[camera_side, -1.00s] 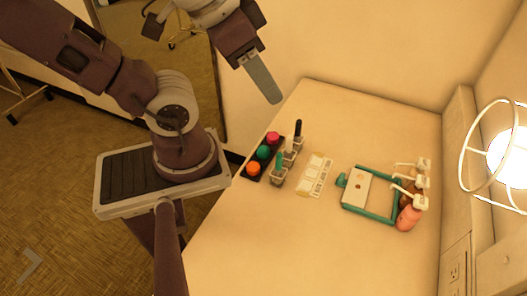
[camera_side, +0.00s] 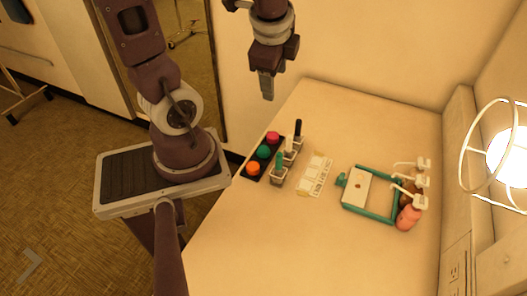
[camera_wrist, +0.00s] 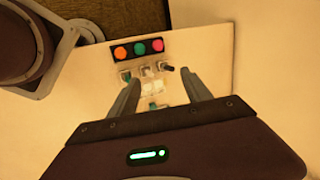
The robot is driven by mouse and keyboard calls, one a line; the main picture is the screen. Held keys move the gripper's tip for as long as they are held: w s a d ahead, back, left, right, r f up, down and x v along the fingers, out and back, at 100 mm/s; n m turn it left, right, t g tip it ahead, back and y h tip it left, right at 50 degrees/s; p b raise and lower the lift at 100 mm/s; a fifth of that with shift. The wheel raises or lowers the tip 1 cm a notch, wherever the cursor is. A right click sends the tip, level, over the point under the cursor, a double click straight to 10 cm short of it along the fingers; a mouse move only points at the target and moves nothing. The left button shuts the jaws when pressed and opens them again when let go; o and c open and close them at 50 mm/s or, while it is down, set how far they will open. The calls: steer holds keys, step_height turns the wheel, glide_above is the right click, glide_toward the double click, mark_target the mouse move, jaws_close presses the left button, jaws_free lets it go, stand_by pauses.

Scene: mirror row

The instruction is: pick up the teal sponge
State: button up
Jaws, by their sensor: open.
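The teal sponge (camera_side: 263,152) is a small round piece in the middle of a black tray (camera_side: 249,174). An orange sponge (camera_side: 253,168) and a pink sponge (camera_side: 273,137) sit on either side of it. In the wrist view the teal sponge (camera_wrist: 140,48) shows in full, beyond the fingertips. My gripper (camera_side: 267,97) hangs pointing down, well above the table and apart from the tray. In the wrist view its two fingers (camera_wrist: 160,77) are spread with nothing held between them.
Small cups (camera_side: 278,179) holding teal, white and black upright items stand close beside the tray. A pale label-like panel (camera_side: 314,175) and a teal frame (camera_side: 370,213) lie to the right. A caged lamp (camera_side: 500,155) is at far right. The table's front is clear.

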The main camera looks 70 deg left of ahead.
steer(key=a+f+m+g+h, duration=0.1)
steer(key=a+f+m+g, duration=0.1)
steer(key=a+f+m, duration=0.55)
steer(key=m+h, duration=0.3)
steer(key=m, duration=0.4)
glide_above(264, 148)
step_height(264, 148, down, 13)
steer(key=shift+f, duration=0.1)
step_height(264, 148, down, 5)
steer(key=shift+s+d+r, duration=0.1)
steer(key=shift+s, duration=0.05)
steer(key=shift+f, duration=0.35)
jaws_close()
steer(key=shift+r, duration=0.1)
